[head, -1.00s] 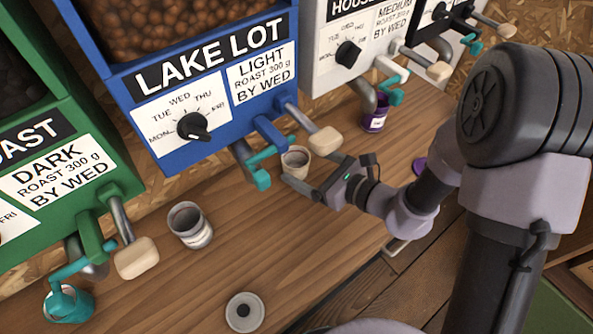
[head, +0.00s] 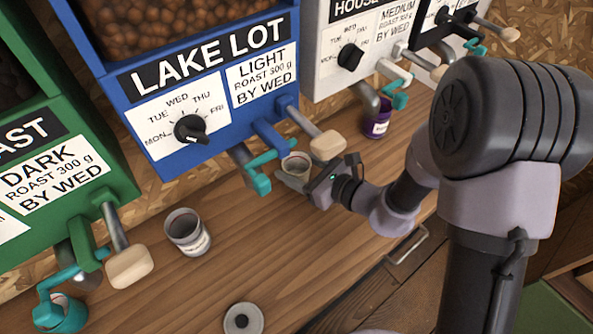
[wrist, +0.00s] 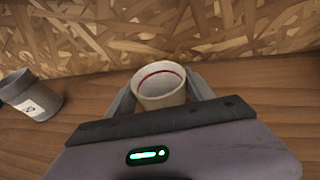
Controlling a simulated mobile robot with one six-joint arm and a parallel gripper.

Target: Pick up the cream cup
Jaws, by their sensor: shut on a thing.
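The cream cup (head: 296,166) stands upright and open-topped, below the blue LAKE LOT dispenser, right of its teal lever. In the wrist view the cup (wrist: 161,88) shows a red line inside its rim and sits between my fingers. My gripper (head: 291,181) is shut on it, one finger on each side. The near finger and gripper body hide the cup's lower part, so I cannot tell whether its base touches the counter.
A grey labelled canister (head: 187,232) stands to the left on the wooden counter (head: 225,270). A grey lid (head: 243,319) lies at the front. A purple container (head: 377,122) is at the back right. The blue dispenser's beige-tipped handle (head: 327,145) hangs close beside the cup.

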